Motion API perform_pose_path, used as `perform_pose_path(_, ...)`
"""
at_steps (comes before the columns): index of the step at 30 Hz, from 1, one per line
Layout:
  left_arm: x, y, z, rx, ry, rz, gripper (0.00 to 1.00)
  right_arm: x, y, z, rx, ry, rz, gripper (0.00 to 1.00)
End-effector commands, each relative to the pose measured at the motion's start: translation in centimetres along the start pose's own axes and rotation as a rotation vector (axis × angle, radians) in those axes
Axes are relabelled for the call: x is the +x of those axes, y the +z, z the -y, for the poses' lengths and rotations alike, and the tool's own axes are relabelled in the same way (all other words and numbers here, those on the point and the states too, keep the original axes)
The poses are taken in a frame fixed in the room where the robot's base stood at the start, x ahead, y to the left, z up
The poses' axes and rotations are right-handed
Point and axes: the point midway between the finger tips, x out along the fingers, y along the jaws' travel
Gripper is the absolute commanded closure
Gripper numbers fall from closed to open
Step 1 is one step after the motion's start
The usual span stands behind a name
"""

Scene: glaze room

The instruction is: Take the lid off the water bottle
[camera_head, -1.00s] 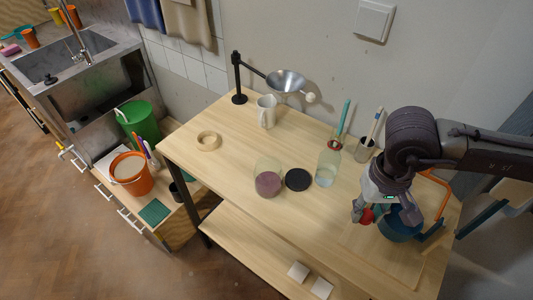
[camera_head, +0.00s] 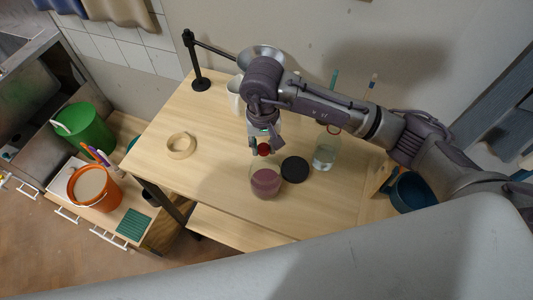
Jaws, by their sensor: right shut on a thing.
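The clear bottle (camera_head: 325,155) with water at its bottom stands upright on the wooden table. My right gripper (camera_head: 262,148) is shut on a small red round thing (camera_head: 264,149), left of the bottle and above a glass jar. I cannot tell whether this red thing is the bottle's lid. My left gripper is not in view.
The glass jar with purple contents (camera_head: 266,182) stands below my right gripper, with a black disc (camera_head: 295,169) beside it. A tape ring (camera_head: 181,146) lies left. A funnel stand (camera_head: 200,84) and mug (camera_head: 235,92) stand behind. A blue pot (camera_head: 411,190) is right.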

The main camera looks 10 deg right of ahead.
Motion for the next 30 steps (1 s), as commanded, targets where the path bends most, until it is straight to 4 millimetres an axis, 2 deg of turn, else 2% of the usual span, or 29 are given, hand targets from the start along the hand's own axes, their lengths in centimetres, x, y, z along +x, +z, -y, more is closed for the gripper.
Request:
perform_pose_path(11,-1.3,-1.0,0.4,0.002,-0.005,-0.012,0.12,4.2,0.0,0.0,-0.001,-0.001,0.000,1.00)
perform_pose_path(23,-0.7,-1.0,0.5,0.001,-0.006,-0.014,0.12,4.8,-0.1,0.0,-0.002,-0.001,-0.003,1.00)
perform_pose_path(24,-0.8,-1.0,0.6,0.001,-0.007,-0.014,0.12,4.7,-0.1,0.0,-0.002,-0.001,-0.003,0.65)
perform_pose_path(28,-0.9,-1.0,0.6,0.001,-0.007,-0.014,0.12,4.6,-0.1,0.0,-0.002,-0.001,-0.003,0.44)
perform_pose_path(30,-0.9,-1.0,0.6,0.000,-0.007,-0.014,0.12,4.6,-0.1,0.0,-0.002,-0.001,-0.002,0.43)
